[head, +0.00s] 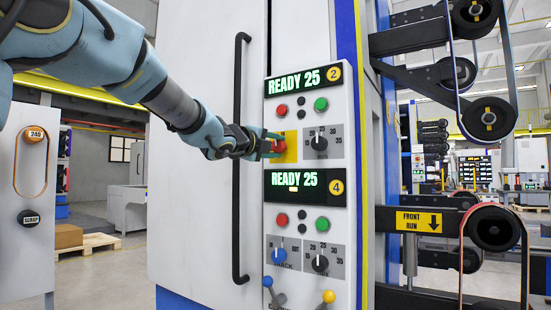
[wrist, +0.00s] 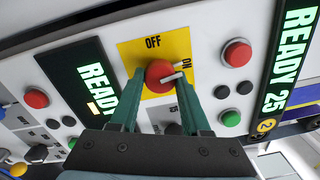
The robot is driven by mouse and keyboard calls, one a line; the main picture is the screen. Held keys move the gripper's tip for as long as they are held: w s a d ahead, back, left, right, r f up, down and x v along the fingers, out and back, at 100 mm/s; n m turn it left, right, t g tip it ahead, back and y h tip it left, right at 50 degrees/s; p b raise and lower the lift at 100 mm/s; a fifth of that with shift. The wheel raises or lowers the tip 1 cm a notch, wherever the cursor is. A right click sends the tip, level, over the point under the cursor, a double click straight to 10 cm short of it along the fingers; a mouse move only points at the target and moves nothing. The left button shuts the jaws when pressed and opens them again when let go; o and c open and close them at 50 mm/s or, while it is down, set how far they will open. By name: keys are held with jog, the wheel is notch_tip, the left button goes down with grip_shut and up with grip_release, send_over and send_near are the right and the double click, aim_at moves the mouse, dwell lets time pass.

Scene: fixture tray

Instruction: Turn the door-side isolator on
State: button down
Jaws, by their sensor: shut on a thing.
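The isolator is a red rotary knob (wrist: 158,70) on a yellow plate (wrist: 130,50) marked OFF and ON. In the head view the yellow plate (head: 290,150) sits on the control panel beside the door, and my gripper largely covers the knob. My gripper (head: 273,145) is shut on the knob, with one green finger on each side of it in the wrist view (wrist: 160,76). The knob's white pointer (wrist: 173,77) points to the right there, close to the ON mark and away from OFF. Its exact alignment with ON is hard to tell.
Red and green buttons (head: 321,104) and a black selector (head: 319,142) lie close to the knob. Display 2 (head: 303,85) is above and display 4 (head: 306,188) below. A long black door handle (head: 238,160) stands left. Blue and yellow levers (head: 328,297) stick out at the bottom.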

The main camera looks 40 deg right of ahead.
jog(key=shift+f+m+b, duration=0.15)
jog(key=shift+m+b, duration=0.45)
jog(key=shift+m, duration=0.3)
jog(key=shift+c, duration=1.8)
grip_release()
jog(key=b+v, duration=0.1)
jog(key=v, duration=0.9)
jog(key=shift+a, duration=0.4)
jog(key=shift+s, duration=0.1)
